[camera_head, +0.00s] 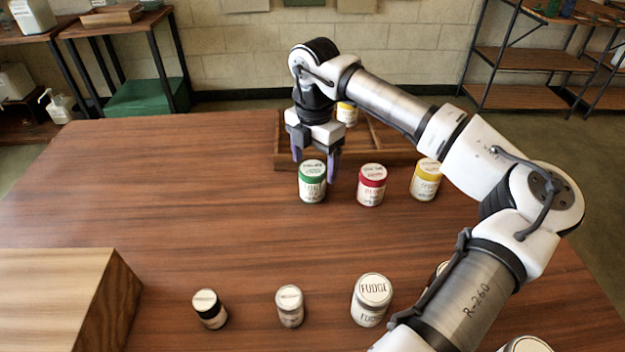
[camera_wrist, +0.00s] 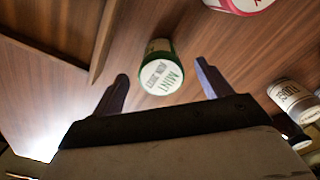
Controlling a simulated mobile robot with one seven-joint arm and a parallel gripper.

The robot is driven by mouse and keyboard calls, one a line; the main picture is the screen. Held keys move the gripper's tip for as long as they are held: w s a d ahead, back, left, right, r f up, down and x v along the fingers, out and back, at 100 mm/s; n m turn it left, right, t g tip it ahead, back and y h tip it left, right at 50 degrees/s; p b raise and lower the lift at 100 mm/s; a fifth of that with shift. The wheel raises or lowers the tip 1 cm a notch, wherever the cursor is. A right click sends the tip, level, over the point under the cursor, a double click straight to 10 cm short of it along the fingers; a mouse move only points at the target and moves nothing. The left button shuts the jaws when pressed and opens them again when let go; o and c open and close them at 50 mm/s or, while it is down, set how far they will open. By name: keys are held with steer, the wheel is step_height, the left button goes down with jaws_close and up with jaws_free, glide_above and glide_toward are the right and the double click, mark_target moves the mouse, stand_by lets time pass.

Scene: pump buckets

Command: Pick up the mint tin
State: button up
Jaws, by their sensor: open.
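The mint tin (camera_head: 312,186) is a green tin with a pale label and lid, standing upright on the wooden table at the left end of a row of tins. In the wrist view its lid (camera_wrist: 161,77) reads MINT, and it appears between my two fingers, near their tips. My gripper (camera_head: 316,168) points down at the tin in the head view, its fingers open and empty. The fingertips look close to the lid's height, apparently a little above or behind the tin. I cannot tell the exact gap. My gripper also shows in the wrist view (camera_wrist: 161,70).
A red tin (camera_head: 371,186) and a yellow tin (camera_head: 425,181) stand to the right. A wooden tray (camera_head: 393,157) behind holds another yellow-labelled tin (camera_head: 347,113). Several tins, including a fudge tin (camera_head: 369,302), line the front. A wooden block (camera_head: 50,300) is front left. The table's left middle is clear.

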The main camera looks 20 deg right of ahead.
mark_target(313, 181)
steer(key=shift+s+a+f+p, duration=0.1)
steer(key=shift+f+p, duration=0.2)
steer(key=shift+f, duration=1.15)
steer(key=shift+s+a+f+p, duration=0.1)
steer(key=shift+f+p, duration=0.2)
steer(key=shift+f, duration=1.1)
steer(key=c, duration=1.1)
